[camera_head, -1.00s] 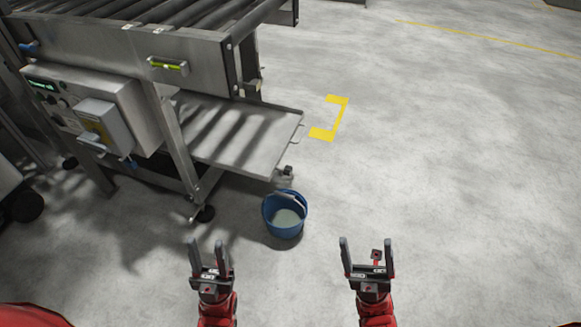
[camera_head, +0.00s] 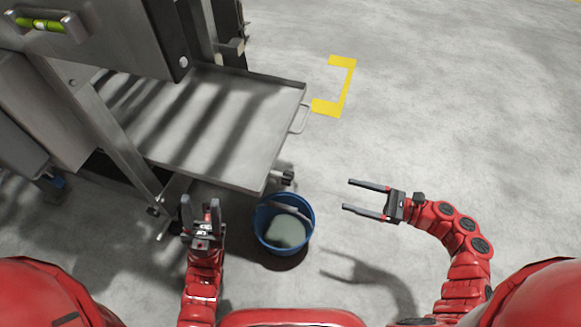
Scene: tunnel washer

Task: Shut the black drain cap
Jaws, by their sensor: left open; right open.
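A small dark fitting (camera_head: 287,177), which looks like the black drain cap on its outlet, sticks out under the near right corner of the metal tray (camera_head: 225,120). It is too small to tell whether it is open or shut. My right gripper (camera_head: 347,195) is open and empty to the right of the fitting, with its fingers pointing left towards it and a gap between. My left gripper (camera_head: 200,205) is open and empty, in front of the tray's near edge and left of the bucket.
A blue bucket (camera_head: 262,240) with cloudy liquid stands on the floor just below the fitting. The tray has a wire handle (camera_head: 301,119) on its right edge. A machine leg (camera_head: 115,130) stands at left. Yellow tape (camera_head: 345,85) marks the floor; the floor at right is clear.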

